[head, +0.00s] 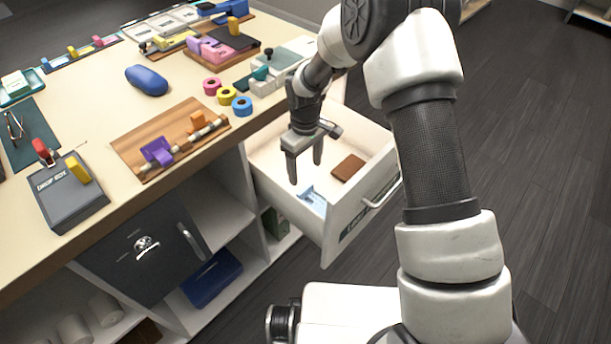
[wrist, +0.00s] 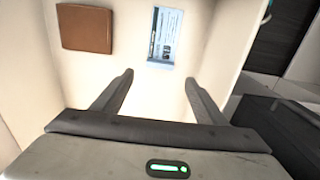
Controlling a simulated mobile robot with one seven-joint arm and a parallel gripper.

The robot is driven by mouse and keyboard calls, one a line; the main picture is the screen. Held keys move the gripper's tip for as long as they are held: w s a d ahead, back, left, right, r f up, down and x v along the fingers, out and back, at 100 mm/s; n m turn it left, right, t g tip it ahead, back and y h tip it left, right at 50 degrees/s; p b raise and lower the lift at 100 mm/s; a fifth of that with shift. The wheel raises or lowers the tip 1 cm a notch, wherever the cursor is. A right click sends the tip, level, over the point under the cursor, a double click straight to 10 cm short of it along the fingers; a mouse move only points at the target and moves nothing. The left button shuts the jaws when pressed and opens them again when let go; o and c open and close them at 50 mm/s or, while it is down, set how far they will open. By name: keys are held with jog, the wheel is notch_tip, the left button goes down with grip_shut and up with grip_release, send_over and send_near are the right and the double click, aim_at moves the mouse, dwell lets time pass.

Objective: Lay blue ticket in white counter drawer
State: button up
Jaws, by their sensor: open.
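The white counter drawer (head: 275,157) is pulled out from the counter. The blue ticket (head: 314,199) lies flat on the drawer floor near its front left part; it also shows in the wrist view (wrist: 165,37), printed with dark marks. My gripper (head: 305,175) points down over the drawer, open and empty. In the wrist view its fingers (wrist: 160,98) stand apart, and the ticket lies beyond their tips, not between them. I cannot tell the exact height of the fingertips above the drawer floor.
A brown wallet-like item (head: 348,167) lies in the drawer beside the ticket, also in the wrist view (wrist: 87,28). Drawer walls surround my gripper. The counter top (head: 105,105) holds coloured tape rolls (head: 227,96), a wooden board (head: 135,143) and a grey drop box (head: 72,203).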

jog(key=shift+r, duration=1.6)
jog(key=s+d+r+m+t, duration=0.15)
jog(key=d+r, duration=0.25)
jog(key=r, duration=0.4)
jog(key=s+d+r+m, duration=0.2)
jog(key=s+d+r, duration=0.15)
jog(key=r, duration=0.35)
jog(key=s+d+r+m+t, duration=0.15)
jog(key=d+r, duration=0.25)
jog(key=r, duration=0.4)
jog(key=s+d+r+m+t, duration=0.1)
jog(key=s+d+r, duration=0.3)
jog(key=s, duration=0.5)
jog(key=s+d+r+m+t, duration=0.1)
jog(key=s+d+r+m, duration=0.3)
jog(key=s, duration=0.5)
jog(key=shift+s+t, duration=0.2)
jog(key=shift+t, duration=0.1)
